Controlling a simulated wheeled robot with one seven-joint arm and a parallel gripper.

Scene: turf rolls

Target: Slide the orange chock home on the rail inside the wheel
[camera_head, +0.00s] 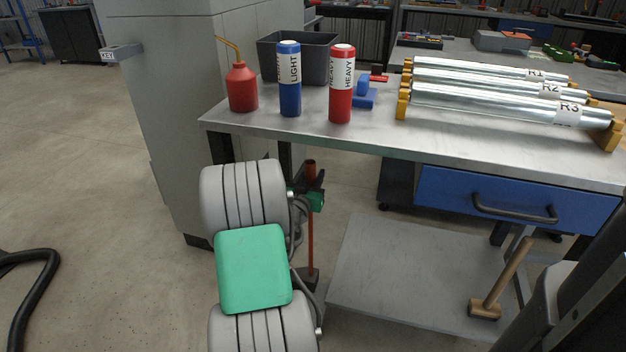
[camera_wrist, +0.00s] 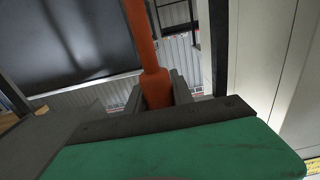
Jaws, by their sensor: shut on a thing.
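My gripper (camera_head: 309,187) hangs below and in front of the bench's left end, with its green body partly behind my arm. It is shut on an upright orange-red rod (camera_head: 311,236), whose thicker part sits between the grey fingers in the wrist view (camera_wrist: 144,38). A short, wider end of the rod stands above the fingers. A dark block shows at its lower end, and I cannot tell whether it touches the floor. I see no wheel or rail, and cannot tell whether this rod belongs to the orange chock.
The steel bench (camera_head: 380,134) carries a red oil can (camera_head: 242,88), blue LIGHT and red HEAVY cylinders, a dark bin and several silver rollers (camera_head: 500,100). A mallet (camera_head: 500,280) stands on the lower shelf (camera_head: 400,275). A grey cabinet (camera_head: 180,100) is left; open floor lies beyond.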

